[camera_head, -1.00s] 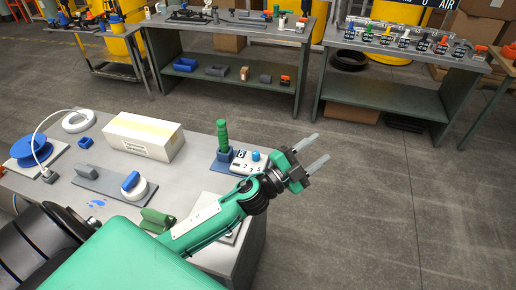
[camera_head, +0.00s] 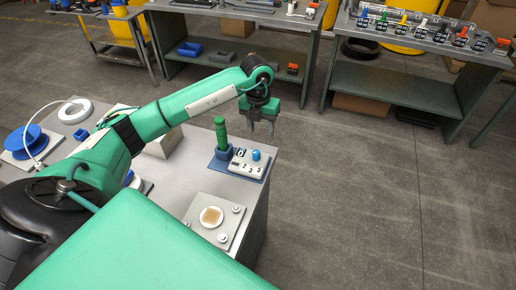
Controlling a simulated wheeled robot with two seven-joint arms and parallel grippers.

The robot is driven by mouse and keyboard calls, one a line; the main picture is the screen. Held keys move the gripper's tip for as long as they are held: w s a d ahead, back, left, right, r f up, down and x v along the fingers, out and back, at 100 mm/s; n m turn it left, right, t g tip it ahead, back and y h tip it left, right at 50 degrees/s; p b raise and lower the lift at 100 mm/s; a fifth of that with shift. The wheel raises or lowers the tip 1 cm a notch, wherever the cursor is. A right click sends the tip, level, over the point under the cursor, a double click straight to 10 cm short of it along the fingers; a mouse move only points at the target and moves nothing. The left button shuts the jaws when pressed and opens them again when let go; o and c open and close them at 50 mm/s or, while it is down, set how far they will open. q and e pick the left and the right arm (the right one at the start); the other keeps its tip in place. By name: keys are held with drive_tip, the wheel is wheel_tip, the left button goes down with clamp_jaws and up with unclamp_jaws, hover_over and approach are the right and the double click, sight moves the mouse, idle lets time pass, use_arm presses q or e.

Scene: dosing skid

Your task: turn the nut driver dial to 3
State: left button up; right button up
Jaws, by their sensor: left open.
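The nut driver (camera_head: 221,130) has a green handle and stands upright in a blue holder (camera_head: 223,153) near the table's right edge. Beside it, on the same blue base, is a white dial panel (camera_head: 246,168) with a blue knob (camera_head: 256,155), a small dark-marked label and small printed numbers. The numbers are too small to read surely, and the knob's setting cannot be told. My left gripper (camera_head: 262,131) points down, open and empty, above and beyond the panel, apart from the knob. My right gripper is not in view.
A grey plate with a round tan-centred disc (camera_head: 212,216) lies nearer on the table. A pale box (camera_head: 163,146) is partly hidden behind my left arm. A blue reel (camera_head: 22,140) and white ring (camera_head: 75,111) lie left. Open floor lies right; workbenches stand behind.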

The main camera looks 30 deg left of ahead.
sight(256, 152)
use_arm(q)
drive_tip(key=shift+y, duration=0.4)
drive_tip(key=f+p, duration=0.1)
drive_tip(key=f, duration=0.3)
drive_tip(key=a+f+p, duration=0.1)
drive_tip(key=f, duration=0.2)
drive_tip(key=f+p, duration=0.1)
drive_tip(key=f, duration=0.3)
drive_tip(key=shift+a+f, duration=0.35)
drive_tip(key=shift+a, duration=0.05)
drive_tip(key=shift+f, duration=0.75)
drive_tip(key=c, duration=1)
